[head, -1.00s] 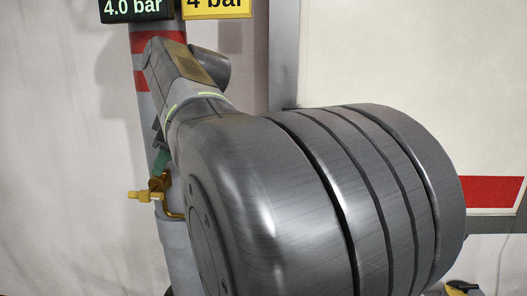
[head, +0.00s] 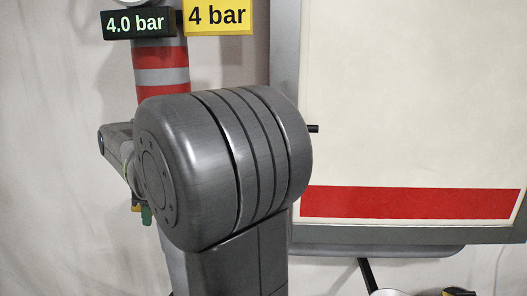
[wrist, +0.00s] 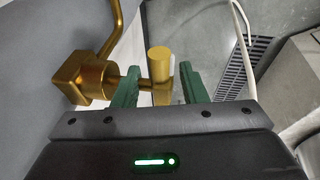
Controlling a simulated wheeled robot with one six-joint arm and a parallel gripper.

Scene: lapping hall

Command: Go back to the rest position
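In the wrist view, my gripper (wrist: 158,74) has its two green fingers apart. A brass valve handle (wrist: 160,62) stands between them in the picture, with a visible gap to the right finger. The handle joins by a short stem to a brass valve body (wrist: 84,80) on a bent brass pipe. Whether the left finger touches the stem is unclear. In the head view, my arm's dark joint hides most of the gripper; only a bit of green finger (head: 146,216) shows at the lower left. The valve is mostly hidden there.
A black display (head: 138,23) reads 4.0 bar beside a yellow sign (head: 218,16) reading 4 bar. They are on a grey post (head: 161,76) with red bands. A framed white panel (head: 410,100) with a red stripe stands at right.

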